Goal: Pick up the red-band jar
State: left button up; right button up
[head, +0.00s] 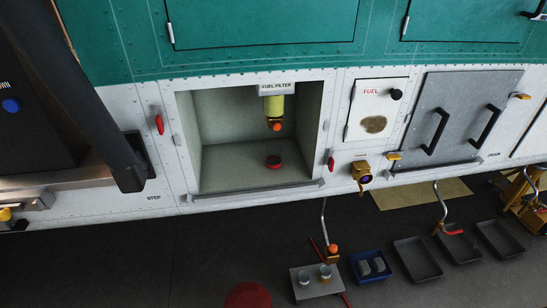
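Two small pale jars stand on a light grey tray on the floor at the bottom centre of the head view. The left jar (303,278) looks pale and clear. The right jar (325,272) looks yellowish and stands below a hanging tube with an orange knob. Neither of my grippers is in view, and nothing is seen holding a jar.
The grey tray (316,292) is beside a blue bin (369,267) with grey items inside. Empty dark trays (417,258) lie to its right. A red disc (248,296) is to its left. The open fuel filter bay (224,172) has a protruding lower ledge.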

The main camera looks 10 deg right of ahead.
aim_at(274, 157)
jog(key=i+l+u, duration=0.1)
jog(key=l, duration=0.35)
jog(key=i+l+u, duration=0.1)
jog(key=l, duration=0.35)
jog(key=i+l+u, duration=0.1)
jog(key=l, duration=0.4)
jog(key=i+l, duration=0.1)
jog(key=l, duration=0.35)
jog(key=u, duration=0.05)
